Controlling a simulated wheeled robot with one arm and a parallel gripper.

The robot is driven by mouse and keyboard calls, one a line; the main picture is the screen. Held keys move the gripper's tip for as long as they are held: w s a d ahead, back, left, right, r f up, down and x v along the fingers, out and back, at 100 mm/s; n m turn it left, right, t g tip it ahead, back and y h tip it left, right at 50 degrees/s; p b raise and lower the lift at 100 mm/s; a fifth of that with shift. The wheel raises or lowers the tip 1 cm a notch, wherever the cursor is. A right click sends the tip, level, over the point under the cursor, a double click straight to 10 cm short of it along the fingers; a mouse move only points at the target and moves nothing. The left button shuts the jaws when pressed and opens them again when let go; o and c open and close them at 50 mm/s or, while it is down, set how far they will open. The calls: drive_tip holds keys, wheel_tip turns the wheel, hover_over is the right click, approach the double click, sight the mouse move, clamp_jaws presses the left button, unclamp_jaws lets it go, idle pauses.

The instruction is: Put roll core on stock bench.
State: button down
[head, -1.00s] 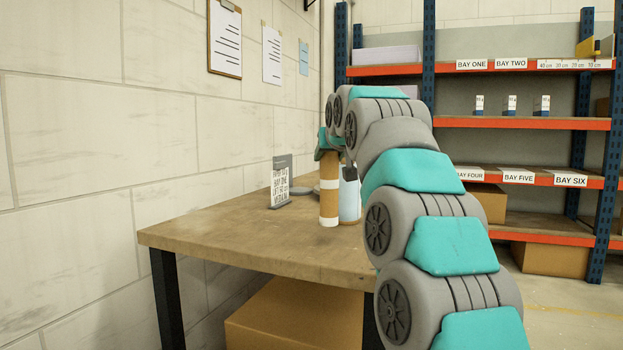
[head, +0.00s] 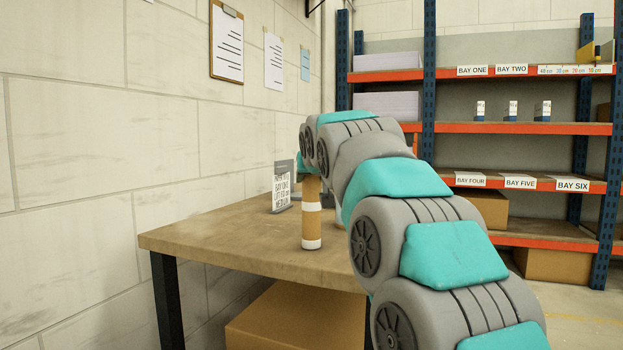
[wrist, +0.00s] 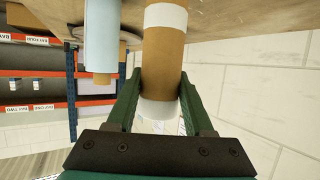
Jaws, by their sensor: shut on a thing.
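The roll core (head: 312,228) is a brown tube with white bands, upright over the wooden bench (head: 215,235) in the head view. I cannot tell whether its lower end touches the top. My gripper (wrist: 160,88) is shut on the core near its upper end; the core also shows between the fingers in the wrist view (wrist: 163,55). In the head view my arm partly hides the gripper. I cannot read from these frames whether this bench is the stock bench.
A pale blue roll (wrist: 101,35) stands beside the core, mostly hidden by my arm in the head view. A small sign (head: 282,187) stands at the back by the wall. The bench's front left is clear. Shelving (head: 520,128) stands behind at right.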

drive_tip(key=shift+f, duration=0.2)
drive_tip(key=shift+c, duration=1.4)
unclamp_jaws()
drive_tip(key=shift+r, duration=0.15)
drive_tip(key=v, duration=1.2)
